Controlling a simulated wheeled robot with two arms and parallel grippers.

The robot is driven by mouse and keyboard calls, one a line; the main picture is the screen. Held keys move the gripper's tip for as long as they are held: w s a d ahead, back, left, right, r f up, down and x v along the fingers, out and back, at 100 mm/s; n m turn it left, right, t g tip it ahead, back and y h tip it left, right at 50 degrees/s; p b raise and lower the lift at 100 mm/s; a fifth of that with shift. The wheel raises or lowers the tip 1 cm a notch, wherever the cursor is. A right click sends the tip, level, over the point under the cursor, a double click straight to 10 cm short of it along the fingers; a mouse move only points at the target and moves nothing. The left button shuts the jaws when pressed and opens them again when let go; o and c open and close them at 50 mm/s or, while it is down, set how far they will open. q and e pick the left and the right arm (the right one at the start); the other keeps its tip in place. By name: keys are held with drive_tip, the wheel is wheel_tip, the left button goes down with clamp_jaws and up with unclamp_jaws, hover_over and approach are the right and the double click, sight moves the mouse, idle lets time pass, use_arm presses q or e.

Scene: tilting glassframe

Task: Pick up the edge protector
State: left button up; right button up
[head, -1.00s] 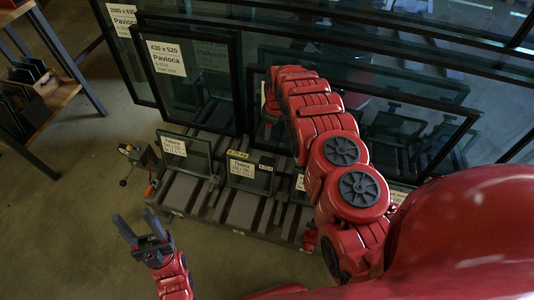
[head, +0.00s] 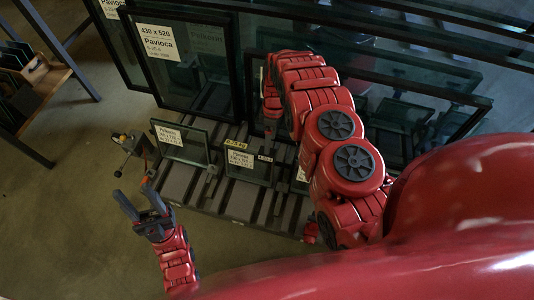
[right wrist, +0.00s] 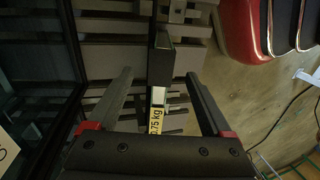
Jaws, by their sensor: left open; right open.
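My right gripper (right wrist: 158,76) is open in the right wrist view, its two dark fingers spread apart. Between and beyond the fingers is a dark narrow block (right wrist: 162,62) with a pale end; I cannot tell for sure whether it is the edge protector. A yellow 0.75 kg label (right wrist: 157,126) lies in line below it, near the palm. Nothing is seen gripped. In the head view my right arm reaches down to the rack and its fingertips are hard to make out. My left gripper (head: 134,190) is open and empty, left of the rack.
A slatted rack (head: 240,202) holds small labelled glass panes (head: 182,142), one at the middle (head: 247,168). A large framed pane (head: 183,70) stands behind. A small clamp-like device (head: 130,146) is at the rack's left end.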

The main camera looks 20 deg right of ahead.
sight(269, 158)
drive_tip(key=b+x, duration=0.1)
drive_tip(key=x, duration=0.4)
drive_tip(key=shift+s+f, duration=0.3)
drive_tip(key=shift+f, duration=0.1)
drive_tip(key=shift+r, duration=0.1)
clamp_jaws()
